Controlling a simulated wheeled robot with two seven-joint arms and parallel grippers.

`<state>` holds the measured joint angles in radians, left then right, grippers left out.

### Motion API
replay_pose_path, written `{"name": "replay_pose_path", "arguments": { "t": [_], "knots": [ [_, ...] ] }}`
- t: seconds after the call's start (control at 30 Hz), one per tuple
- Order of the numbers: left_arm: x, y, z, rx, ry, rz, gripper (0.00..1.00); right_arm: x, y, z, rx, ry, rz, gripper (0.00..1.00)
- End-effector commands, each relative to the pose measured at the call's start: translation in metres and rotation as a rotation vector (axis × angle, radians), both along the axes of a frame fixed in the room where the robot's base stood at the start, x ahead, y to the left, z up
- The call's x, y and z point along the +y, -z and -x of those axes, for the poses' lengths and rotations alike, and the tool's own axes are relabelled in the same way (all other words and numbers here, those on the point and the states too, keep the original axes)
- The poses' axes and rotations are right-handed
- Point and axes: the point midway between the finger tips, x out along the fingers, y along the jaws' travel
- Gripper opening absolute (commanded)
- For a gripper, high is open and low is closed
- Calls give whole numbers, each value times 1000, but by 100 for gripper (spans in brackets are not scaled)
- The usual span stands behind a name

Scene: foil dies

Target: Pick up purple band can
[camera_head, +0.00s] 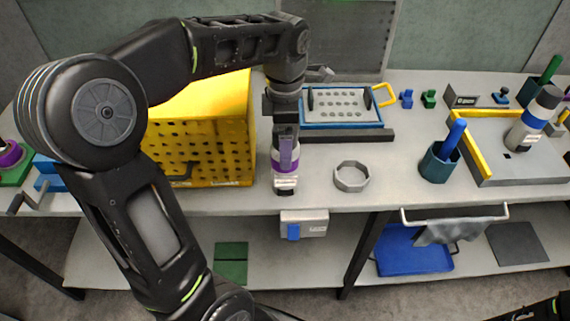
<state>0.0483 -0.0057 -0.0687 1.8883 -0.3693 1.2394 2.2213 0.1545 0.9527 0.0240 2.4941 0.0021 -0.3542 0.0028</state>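The can with the purple band (286,163) stands near the front edge of the table, in the middle of the head view. It has a pale, printed lower part and a dark bottom. My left gripper (285,150) points straight down over it, with its fingers at the can's upper part. The fingers hide much of the can's top, and I cannot tell whether they are closed on it. My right gripper is out of view; only a bit of my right arm shows in the bottom right corner.
A yellow perforated box (215,150) stands close left of the can. An octagonal ring (352,177) lies to its right, with a blue-framed tray (350,123) behind. A teal cup (439,164) and a blue-band can (535,120) are further right. A purple ring (10,155) is far left.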

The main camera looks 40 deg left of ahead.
Motion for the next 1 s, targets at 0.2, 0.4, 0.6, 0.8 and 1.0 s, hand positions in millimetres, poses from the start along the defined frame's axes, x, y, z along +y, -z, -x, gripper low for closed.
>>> {"name": "replay_pose_path", "arguments": {
  "t": [0.2,0.4,0.6,0.8,1.0],
  "knots": [
    [0,2,0,-1,-1,0,85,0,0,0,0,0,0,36],
    [0,2,0,-1,-1,0,85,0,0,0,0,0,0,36],
    [0,2,0,-1,-1,0,85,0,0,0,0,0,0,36],
    [0,2,0,-1,-1,0,70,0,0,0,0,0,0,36],
    [0,2,0,-1,-1,0,54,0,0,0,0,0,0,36]
  ]
}}
